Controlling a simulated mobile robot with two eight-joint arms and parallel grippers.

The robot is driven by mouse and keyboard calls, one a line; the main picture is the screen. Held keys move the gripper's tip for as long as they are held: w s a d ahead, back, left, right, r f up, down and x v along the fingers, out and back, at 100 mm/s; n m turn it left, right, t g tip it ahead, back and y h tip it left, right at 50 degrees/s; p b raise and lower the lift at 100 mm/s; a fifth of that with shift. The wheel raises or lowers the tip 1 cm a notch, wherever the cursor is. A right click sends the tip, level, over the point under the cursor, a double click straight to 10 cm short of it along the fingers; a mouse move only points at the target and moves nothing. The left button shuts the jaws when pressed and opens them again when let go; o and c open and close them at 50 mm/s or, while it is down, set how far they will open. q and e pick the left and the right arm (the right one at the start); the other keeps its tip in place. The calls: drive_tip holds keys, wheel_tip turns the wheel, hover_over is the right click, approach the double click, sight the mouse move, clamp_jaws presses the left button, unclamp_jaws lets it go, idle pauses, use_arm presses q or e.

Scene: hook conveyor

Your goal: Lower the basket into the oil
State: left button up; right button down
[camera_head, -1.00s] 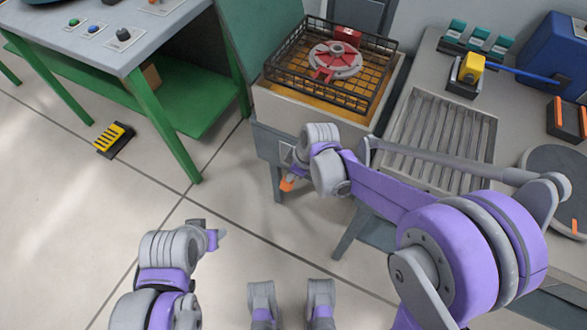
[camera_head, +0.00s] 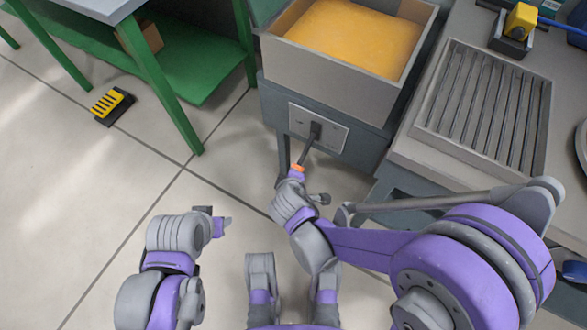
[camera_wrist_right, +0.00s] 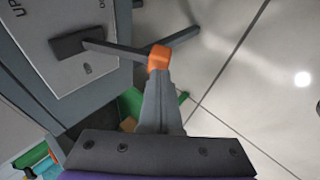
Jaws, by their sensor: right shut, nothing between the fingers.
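The oil (camera_head: 345,35) fills the open tank (camera_head: 330,82) with a smooth yellow-orange surface. The basket does not show in either current view. Below the tank, a lever (camera_head: 308,151) with an orange knob (camera_head: 298,168) slants down from a plate (camera_head: 336,133); the wrist view shows "UP" lettering on that plate (camera_wrist_right: 70,20). My right gripper (camera_wrist_right: 160,78) is shut, its fingertips against or right beside the orange knob (camera_wrist_right: 159,57), not around it. My left gripper (camera_head: 223,225) hangs empty over the floor at lower left; its finger gap is unclear.
A counter with a slotted drain tray (camera_head: 483,105) stands right of the tank. A yellow block in a black holder (camera_head: 517,28) sits behind it. A green-legged table (camera_head: 165,85) is at left, with a yellow-black pedal (camera_head: 110,103) on the floor. Floor between is clear.

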use_arm(q)
wheel_tip(320, 180, down, 2)
drive_tip(key=shift+w+f+b, duration=0.1)
drive_tip(key=shift+b, duration=0.7)
use_arm(e)
drive_tip(key=f, duration=0.2)
drive_tip(key=shift+w+d+f, duration=0.15)
drive_tip(key=shift+w+f, duration=0.1)
drive_tip(key=shift+f, duration=0.05)
use_arm(q)
drive_tip(key=shift+a, duration=0.1)
use_arm(e)
drive_tip(key=shift+s+r, duration=0.1)
drive_tip(key=shift+s, duration=0.05)
